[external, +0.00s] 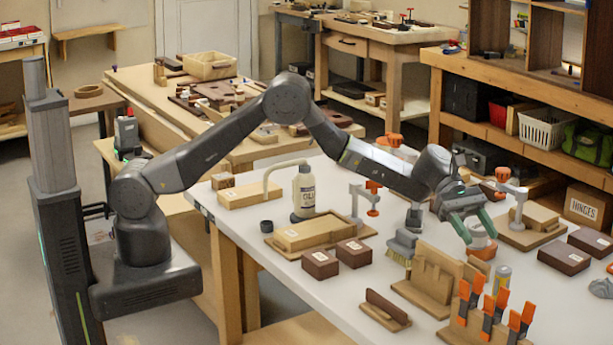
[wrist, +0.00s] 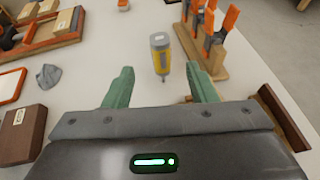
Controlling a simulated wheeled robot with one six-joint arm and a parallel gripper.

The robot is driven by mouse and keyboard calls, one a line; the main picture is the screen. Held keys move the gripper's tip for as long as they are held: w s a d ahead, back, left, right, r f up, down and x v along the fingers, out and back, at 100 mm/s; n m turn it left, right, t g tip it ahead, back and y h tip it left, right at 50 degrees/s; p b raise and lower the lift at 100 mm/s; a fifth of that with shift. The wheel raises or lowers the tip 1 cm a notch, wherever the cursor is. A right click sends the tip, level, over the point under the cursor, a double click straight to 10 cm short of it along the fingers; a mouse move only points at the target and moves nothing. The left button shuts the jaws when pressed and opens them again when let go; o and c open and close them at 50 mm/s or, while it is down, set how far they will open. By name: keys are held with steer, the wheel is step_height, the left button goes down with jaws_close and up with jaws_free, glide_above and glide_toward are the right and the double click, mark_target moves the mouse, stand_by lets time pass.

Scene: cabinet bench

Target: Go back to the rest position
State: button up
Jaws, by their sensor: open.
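My gripper (external: 473,228) is open and empty, with its two green fingers pointing down over the right part of the white bench (external: 395,262). It also shows in the wrist view (wrist: 157,92), fingers spread apart. A yellow and grey bottle (wrist: 160,57) stands on the bench beyond the fingertips, apart from them. My arm stretches from its column at the left across the bench, well above the top.
Orange-handled clamps in a wooden rack (external: 483,318), dark boxes (external: 320,263), a glue bottle (external: 304,190), a brush (external: 404,245) and wooden holders (external: 430,283) stand around on the bench. Shelves (external: 530,125) stand behind at right.

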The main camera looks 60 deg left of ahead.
mark_target(503, 268)
steer(key=p+x, duration=0.1)
steer(key=x, duration=1)
steer(key=shift+s+d+f, duration=0.15)
steer(key=shift+d+f, duration=0.05)
steer(key=shift+d, duration=0.1)
steer(key=shift+d+r+p, duration=0.15)
steer(key=shift+d+p, duration=0.05)
steer(key=shift+p, duration=0.2)
steer(key=shift+r, duration=1.15)
